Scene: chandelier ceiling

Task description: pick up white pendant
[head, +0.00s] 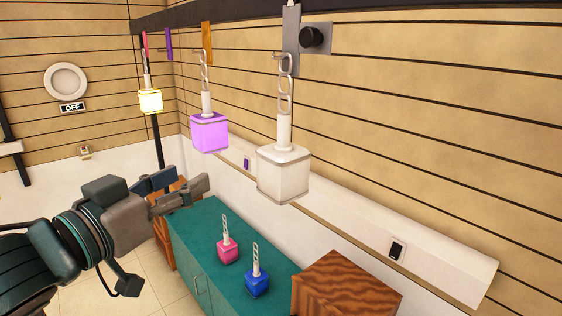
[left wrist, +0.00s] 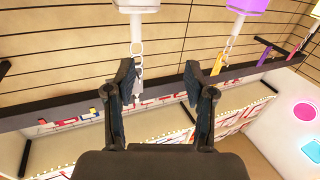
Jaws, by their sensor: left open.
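The white pendant (head: 284,172) is a white cube on a white stem. It hangs upright by a chain from a hook under a grey plate on the dark rail. My left gripper (head: 189,184) is open and empty, left of the white pendant and apart from it. In the left wrist view the scene appears upside down. There a white pendant (left wrist: 137,5) is cut by the top edge, its chain running down past the left finger of the open gripper (left wrist: 158,74). My right gripper is not in view.
A lilac pendant (head: 209,133) and a lit yellow pendant (head: 151,100) hang farther back on the rail. Pink (head: 228,251) and blue (head: 257,284) pendants stand on the teal cabinet (head: 191,242). A wooden block (head: 345,285) is at the lower right. An OFF sign (head: 72,107) is on the wall.

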